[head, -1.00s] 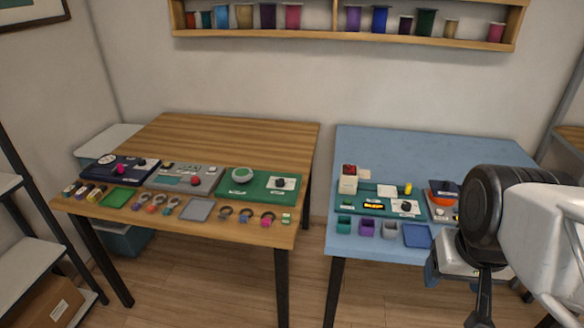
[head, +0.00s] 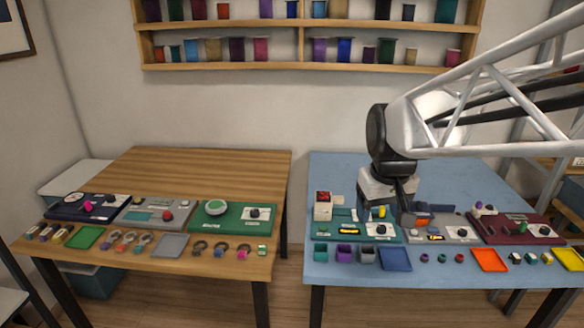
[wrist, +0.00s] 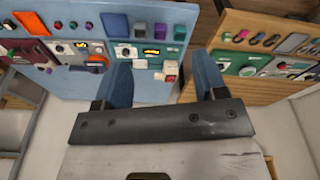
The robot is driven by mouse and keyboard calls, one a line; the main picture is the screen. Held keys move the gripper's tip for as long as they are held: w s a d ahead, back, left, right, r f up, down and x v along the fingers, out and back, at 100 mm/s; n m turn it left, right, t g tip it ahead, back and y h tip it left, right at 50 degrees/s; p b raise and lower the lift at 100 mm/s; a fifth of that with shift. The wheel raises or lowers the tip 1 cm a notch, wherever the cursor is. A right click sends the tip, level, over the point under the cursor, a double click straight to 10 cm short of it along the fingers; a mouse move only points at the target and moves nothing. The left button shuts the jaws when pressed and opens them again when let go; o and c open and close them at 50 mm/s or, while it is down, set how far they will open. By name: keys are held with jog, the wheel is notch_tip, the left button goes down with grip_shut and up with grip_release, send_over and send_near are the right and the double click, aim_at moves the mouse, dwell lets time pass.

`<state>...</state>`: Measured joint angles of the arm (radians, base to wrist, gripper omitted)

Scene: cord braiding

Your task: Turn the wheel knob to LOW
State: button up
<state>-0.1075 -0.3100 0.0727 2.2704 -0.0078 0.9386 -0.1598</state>
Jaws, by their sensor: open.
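Several panels carry black knobs on white plates, and their labels are too small to read. I cannot tell which one is the wheel knob. On the blue table, black knobs show on the teal panel (head: 382,229), the grey panel (head: 461,232) and the maroon panel (head: 543,229). On the wooden table, one shows on the green panel (head: 255,213). My gripper (head: 405,215) is over the blue table, in front of the teal and grey panels, hiding part of them. In the wrist view my gripper (wrist: 160,80) has its two blue fingers wide apart, with nothing between them.
The blue table (head: 335,175) and wooden table (head: 200,170) stand apart with a gap between. Small trays, cups and rings line their front edges. A red-topped box (head: 323,206) stands at the teal panel's left. A shelf with spools (head: 300,62) hangs above. Both tables' rear halves look mostly clear.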

jog(key=w+a+f+n, duration=0.15)
jog(key=w+a, duration=0.45)
jog(key=w, duration=0.6)
jog(key=n+g, duration=0.2)
jog(key=n, duration=0.6)
send_over(255, 212)
jog(key=shift+m, duration=0.25)
notch_tip(255, 212, down, 22)
jog(key=shift+d+f, duration=0.15)
jog(key=shift+f, duration=0.1)
jog(key=shift+w+a+f, duration=0.1)
jog(key=shift+a+f, duration=0.05)
jog(key=shift+a, duration=0.1)
jog(key=shift+f, duration=0.15)
jog(key=shift+f, duration=3.8)
